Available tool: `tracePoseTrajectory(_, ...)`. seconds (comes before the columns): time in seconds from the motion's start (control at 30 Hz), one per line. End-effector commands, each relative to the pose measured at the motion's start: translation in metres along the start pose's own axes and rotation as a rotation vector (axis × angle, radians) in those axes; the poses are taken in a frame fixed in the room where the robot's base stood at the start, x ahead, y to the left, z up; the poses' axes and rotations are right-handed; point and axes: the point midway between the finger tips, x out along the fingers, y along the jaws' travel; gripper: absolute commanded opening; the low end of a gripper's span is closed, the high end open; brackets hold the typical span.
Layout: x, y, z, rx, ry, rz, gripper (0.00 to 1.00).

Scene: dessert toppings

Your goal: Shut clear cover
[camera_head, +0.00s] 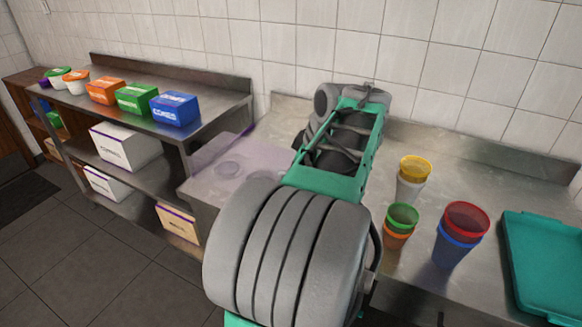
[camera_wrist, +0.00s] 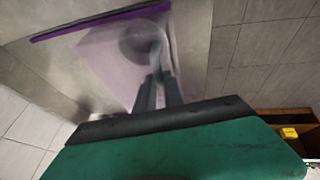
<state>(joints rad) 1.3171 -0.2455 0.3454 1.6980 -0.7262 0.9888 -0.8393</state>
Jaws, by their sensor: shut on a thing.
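The clear cover (camera_head: 212,158) is a see-through, purple-tinted sheet at the left end of the steel counter, beside my arm. Round shapes show at it. In the wrist view the cover (camera_wrist: 108,58) lies beyond my fingers, with a purple strip (camera_wrist: 100,21) along its far side. My gripper (camera_wrist: 158,78) is shut on a slim grey part that looks like the cover's handle (camera_wrist: 157,50). The exact grip is blurred. In the head view my arm hides the gripper. I cannot tell the cover's exact tilt.
Right of my arm stand yellow-topped (camera_head: 414,167), green-topped (camera_head: 402,215) and red-topped (camera_head: 467,217) cup stacks, and a teal tray (camera_head: 545,262). A steel shelf (camera_head: 215,114) at left holds orange, green and blue boxes (camera_head: 175,108). A tiled wall closes the back.

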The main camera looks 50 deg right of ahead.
Motion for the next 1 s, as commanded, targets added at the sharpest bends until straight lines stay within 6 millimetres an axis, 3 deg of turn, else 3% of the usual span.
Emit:
tracePoseTrajectory(0.43, -0.0028, -0.0059, 0.0023, 0.005, -0.001, 0.001, 0.00)
tracePoseTrajectory(0.47, -0.0028, -0.0060, 0.0022, 0.004, -0.001, 0.000, 0.14)
tracePoseTrajectory(0.7, -0.0030, -0.0049, 0.0031, 0.008, -0.002, 0.003, 0.34)
tracePoseTrajectory(1.0, -0.0078, -0.0033, 0.0035, 0.010, -0.002, 0.006, 0.34)
